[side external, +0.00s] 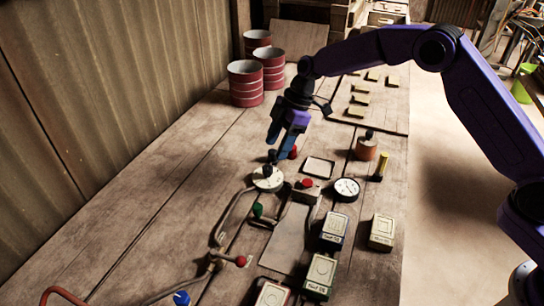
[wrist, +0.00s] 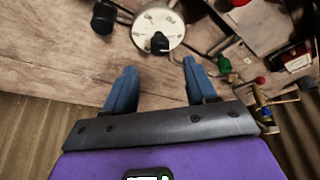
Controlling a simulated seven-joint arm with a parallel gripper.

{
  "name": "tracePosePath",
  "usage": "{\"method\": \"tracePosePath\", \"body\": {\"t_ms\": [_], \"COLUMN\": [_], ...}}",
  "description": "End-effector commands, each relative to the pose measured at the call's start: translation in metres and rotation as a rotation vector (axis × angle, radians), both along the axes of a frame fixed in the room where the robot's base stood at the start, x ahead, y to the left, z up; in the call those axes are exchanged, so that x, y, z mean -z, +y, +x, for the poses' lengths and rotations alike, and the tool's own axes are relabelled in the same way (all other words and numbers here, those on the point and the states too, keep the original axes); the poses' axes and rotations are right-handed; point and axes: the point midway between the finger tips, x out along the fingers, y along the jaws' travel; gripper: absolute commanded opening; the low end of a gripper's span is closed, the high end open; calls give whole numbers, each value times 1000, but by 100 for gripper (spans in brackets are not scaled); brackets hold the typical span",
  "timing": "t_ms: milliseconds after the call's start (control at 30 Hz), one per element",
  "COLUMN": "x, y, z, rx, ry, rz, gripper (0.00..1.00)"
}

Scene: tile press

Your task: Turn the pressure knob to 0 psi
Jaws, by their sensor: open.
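The pressure knob is a small black knob (wrist: 159,42) on a round pale dial plate (wrist: 148,27) with printed numbers, at the top middle of the wrist view. In the side view the dial plate (side external: 262,184) lies on the bench below my gripper. My gripper (wrist: 160,66) has two blue fingers spread apart with nothing between them. In the wrist view the knob appears just beyond the gap between the fingertips. In the side view my gripper (side external: 280,150) is above and close to the dial. The dial's exact setting is too small to read.
A hose and pipe run beside the dial, with a green-handled valve (side external: 258,210) near it. A red button (side external: 307,183), a round gauge (side external: 346,189) and a copper weight (side external: 366,150) stand to the right. Several labelled boxes (side external: 333,229) stand in front. Red drums (side external: 246,84) stand behind.

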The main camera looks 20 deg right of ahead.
Motion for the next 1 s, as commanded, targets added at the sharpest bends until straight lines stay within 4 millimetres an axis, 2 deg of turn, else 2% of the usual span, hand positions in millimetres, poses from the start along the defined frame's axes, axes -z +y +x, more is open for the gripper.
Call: {"method": "tracePosePath", "body": {"t_ms": [33,300,500,700,1000], "x": [-12,-63,-89,-99,-100], "y": [-5,-26,-37,-41,-42], "z": [1,1,1,1,1], "rx": [2,2,1,0,0], "ry": [-5,-3,-2,0,1], "rz": [2,1,0,-1,-1], "gripper": [56,56,56,56,56]}}
